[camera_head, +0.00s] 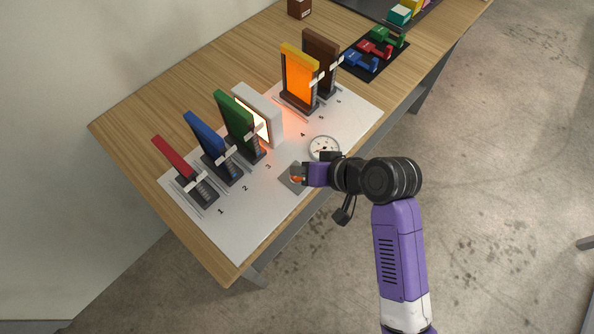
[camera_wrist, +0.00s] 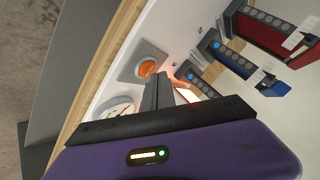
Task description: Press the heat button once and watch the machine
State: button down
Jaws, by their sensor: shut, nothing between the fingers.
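The heat button is most likely the round orange button (camera_wrist: 147,68) on a grey square plate (camera_wrist: 133,57) at the board's front edge. The orange button also shows in the head view (camera_head: 297,180), partly covered by my gripper (camera_head: 300,174). My gripper, also in the wrist view (camera_wrist: 158,78), is shut and empty, its fingertips close beside the button. I cannot tell whether they touch it. The machine is a white board (camera_head: 245,225) with numbered stations. A white frame (camera_head: 258,115) glows, and an orange panel (camera_head: 299,77) looks bright.
A dial gauge (camera_head: 324,147) sits close to my wrist. A black mat (camera_head: 362,70) with coloured clamp-like pieces lies at the far right.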

jog(key=shift+r, duration=0.25)
notch_tip(320, 180, up, 5)
jog(key=p, duration=0.5)
jog(key=shift+r, duration=0.1)
dwell(0.9)
